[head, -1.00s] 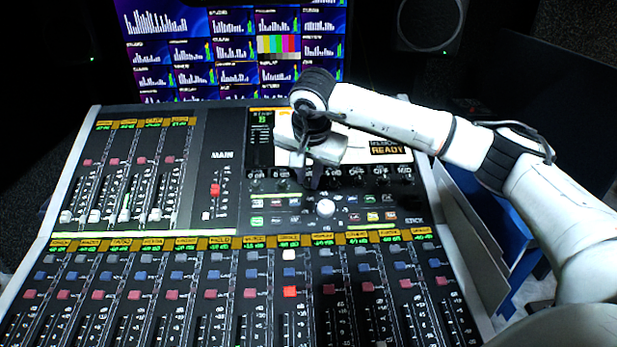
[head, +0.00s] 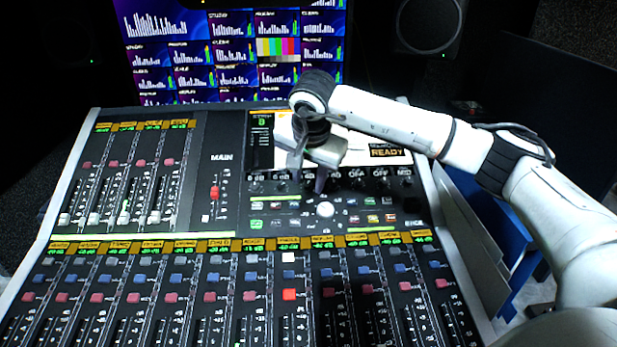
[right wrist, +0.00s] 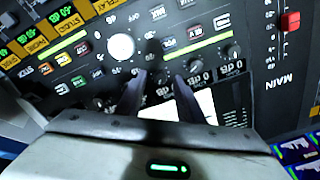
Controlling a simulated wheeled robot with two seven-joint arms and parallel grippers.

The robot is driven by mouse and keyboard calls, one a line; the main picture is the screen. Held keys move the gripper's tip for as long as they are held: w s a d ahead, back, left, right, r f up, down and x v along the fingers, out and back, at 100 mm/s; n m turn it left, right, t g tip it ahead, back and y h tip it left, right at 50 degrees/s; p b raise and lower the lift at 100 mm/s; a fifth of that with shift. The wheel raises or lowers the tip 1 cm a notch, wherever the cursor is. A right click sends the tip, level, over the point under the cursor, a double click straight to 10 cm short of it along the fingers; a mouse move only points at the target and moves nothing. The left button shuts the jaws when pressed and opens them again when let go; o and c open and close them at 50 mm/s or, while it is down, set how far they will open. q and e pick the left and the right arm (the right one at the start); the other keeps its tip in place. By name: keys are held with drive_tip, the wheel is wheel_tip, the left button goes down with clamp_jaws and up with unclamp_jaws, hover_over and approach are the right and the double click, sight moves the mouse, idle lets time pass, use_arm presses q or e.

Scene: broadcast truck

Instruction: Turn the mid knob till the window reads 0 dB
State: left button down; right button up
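A row of small dark knobs, each with a small window, crosses the console below its screen. My right gripper (head: 309,176) points down at this row. In the right wrist view its two dark fingers (right wrist: 161,80) stand apart on either side of one knob spot; the knob there is dark and mostly hidden, so I cannot tell whether they touch it. A window between the fingers (right wrist: 165,92) seems to end in "0 dB"; its first character is unclear. Windows to its right in that view (right wrist: 207,77) read 0 dB. I cannot read which knob is named mid. My left gripper is not in view.
A large white knob (head: 325,209) stands just below the row and also shows in the right wrist view (right wrist: 121,46). Lit buttons (head: 372,217) surround it. Faders fill the console (head: 225,130) at left and front. A monitor wall (head: 235,50) stands behind.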

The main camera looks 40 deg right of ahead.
drive_tip(key=v, duration=1)
drive_tip(key=shift+r, duration=0.2)
